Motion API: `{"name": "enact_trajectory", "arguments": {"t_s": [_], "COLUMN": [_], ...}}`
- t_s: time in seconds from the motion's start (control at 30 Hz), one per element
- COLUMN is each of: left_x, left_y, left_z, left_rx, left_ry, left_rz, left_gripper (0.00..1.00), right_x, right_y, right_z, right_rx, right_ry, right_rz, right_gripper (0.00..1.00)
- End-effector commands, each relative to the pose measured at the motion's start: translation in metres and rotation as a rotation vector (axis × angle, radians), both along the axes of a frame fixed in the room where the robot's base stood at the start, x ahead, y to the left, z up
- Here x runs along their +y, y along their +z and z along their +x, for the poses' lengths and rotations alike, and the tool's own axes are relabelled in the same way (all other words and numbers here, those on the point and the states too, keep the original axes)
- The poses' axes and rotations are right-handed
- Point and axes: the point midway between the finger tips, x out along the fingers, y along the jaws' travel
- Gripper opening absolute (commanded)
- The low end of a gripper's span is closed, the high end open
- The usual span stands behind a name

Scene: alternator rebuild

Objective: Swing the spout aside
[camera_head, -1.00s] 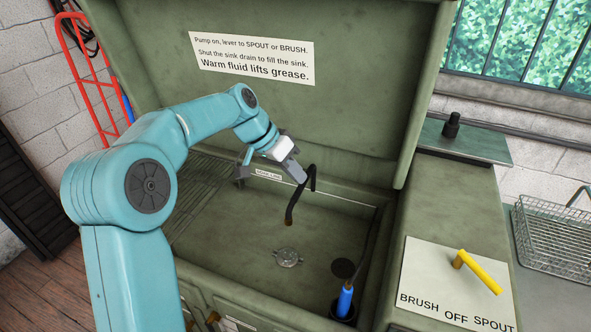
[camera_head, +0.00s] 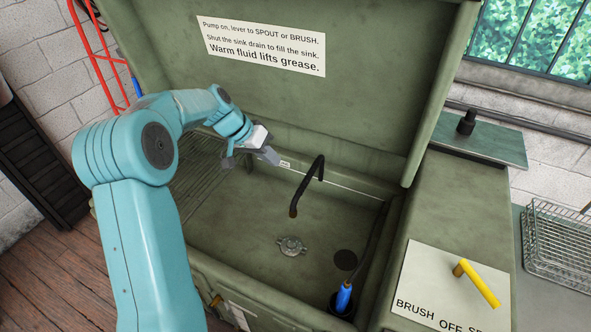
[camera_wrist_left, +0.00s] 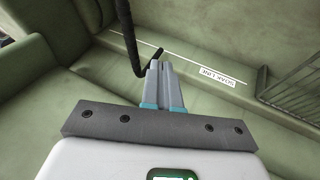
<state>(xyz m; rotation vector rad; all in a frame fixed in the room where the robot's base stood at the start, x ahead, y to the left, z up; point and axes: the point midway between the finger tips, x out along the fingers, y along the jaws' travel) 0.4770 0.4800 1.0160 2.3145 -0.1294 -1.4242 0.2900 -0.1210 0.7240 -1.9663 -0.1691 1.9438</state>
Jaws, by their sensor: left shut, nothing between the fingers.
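The spout (camera_head: 308,172) is a black bent tube rising at the back of the green sink. Its free end, with a brownish tip (camera_head: 293,212), hangs over the sink floor behind the drain. My left gripper (camera_head: 270,156) is left of the spout near the sink's back wall, apart from it, shut and empty. The wrist view shows its shut grey fingers (camera_wrist_left: 160,68) with the spout (camera_wrist_left: 127,35) passing on their left. The right gripper is in neither view.
The drain (camera_head: 291,246) lies in the sink floor (camera_head: 245,232). A blue-handled brush (camera_head: 343,298) stands at the front right. The yellow lever (camera_head: 477,282) sits on its labelled plate. A slatted rack (camera_head: 205,170) fills the sink's left side. The raised lid (camera_head: 360,95) stands behind.

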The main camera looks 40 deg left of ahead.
Motion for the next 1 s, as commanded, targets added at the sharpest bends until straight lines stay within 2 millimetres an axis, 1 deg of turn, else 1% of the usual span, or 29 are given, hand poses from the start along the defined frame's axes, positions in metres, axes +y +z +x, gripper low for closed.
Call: {"name": "enact_trajectory", "arguments": {"t_s": [0.03,0.2,0.33,0.5,0.63,1.0], "left_x": [-0.004,-0.015,-0.035,-0.048,-0.051,-0.052], "left_y": [-0.008,-0.038,-0.040,-0.045,-0.047,-0.047], "left_z": [0.006,0.024,0.032,0.038,0.039,0.039], "left_rx": [0.003,0.003,0.000,-0.001,-0.001,-0.001], "left_ry": [-0.003,-0.002,-0.004,-0.002,-0.001,0.004], "left_rz": [-0.003,-0.004,-0.001,0.000,0.000,0.000], "left_gripper": [0.00,0.00,0.00,0.00,0.00,0.00], "right_x": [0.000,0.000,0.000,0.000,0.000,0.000], "right_y": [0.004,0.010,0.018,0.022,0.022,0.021], "right_z": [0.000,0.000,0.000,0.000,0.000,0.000], "right_rx": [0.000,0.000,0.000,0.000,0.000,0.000], "right_ry": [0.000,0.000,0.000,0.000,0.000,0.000], "right_rz": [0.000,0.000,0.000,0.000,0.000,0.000], "right_gripper": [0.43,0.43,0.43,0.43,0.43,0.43]}}
